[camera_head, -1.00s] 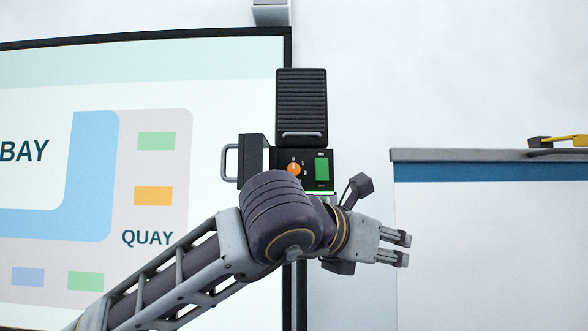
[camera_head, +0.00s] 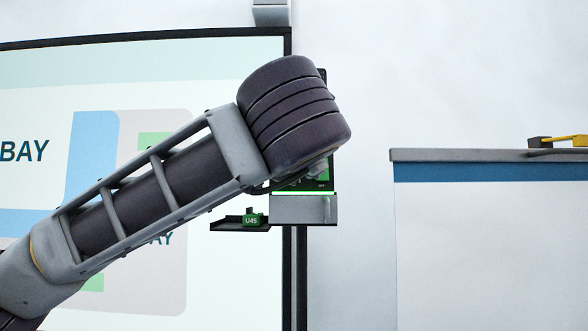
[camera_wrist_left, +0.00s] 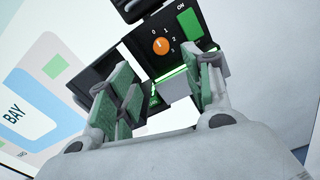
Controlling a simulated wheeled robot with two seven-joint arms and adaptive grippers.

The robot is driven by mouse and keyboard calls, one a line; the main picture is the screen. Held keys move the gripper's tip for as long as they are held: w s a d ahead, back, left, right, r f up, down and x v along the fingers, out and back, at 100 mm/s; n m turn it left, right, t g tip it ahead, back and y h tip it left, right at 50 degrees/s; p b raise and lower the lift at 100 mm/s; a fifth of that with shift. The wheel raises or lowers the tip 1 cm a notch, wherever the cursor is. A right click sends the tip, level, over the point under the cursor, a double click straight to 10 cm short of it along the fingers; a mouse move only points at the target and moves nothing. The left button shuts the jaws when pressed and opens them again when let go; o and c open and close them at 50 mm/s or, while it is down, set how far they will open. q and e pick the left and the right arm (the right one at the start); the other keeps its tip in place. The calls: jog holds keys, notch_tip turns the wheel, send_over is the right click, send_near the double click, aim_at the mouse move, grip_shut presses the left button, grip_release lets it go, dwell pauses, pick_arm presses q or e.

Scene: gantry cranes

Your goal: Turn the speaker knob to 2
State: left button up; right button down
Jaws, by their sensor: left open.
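The orange speaker knob (camera_wrist_left: 161,45) sits on a dark panel (camera_wrist_left: 175,58), with small numbers around it. I cannot clearly read which number its pale mark points to. A green block (camera_wrist_left: 189,23) marked ON is beside it. My left gripper (camera_wrist_left: 160,88) is open and empty, its green-padded fingers spread on either side below the knob, apart from it. In the head view my left arm covers the knob and most of the speaker; only the panel's lower right corner (camera_head: 328,183) shows. My right gripper is not in view.
A grey ledge (camera_head: 300,209) is under the panel. Left of it a small dark shelf (camera_head: 238,228) holds a green item (camera_head: 252,218) marked U45. A large screen (camera_head: 60,75) is behind. At right is a board with a grey top edge (camera_head: 470,155).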

pick_arm(q)
jog(key=w+p, duration=0.4)
jog(key=w, duration=0.9)
jog(key=shift+w, duration=0.4)
jog(key=shift+f, duration=0.1)
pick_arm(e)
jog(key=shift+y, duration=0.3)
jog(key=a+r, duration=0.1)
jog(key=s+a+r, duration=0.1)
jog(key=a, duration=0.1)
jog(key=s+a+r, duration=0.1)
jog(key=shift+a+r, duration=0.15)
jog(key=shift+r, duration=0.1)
pick_arm(q)
jog(key=shift+c, duration=0.2)
jog(key=c, duration=0.7)
jog(key=shift+c, duration=1.4)
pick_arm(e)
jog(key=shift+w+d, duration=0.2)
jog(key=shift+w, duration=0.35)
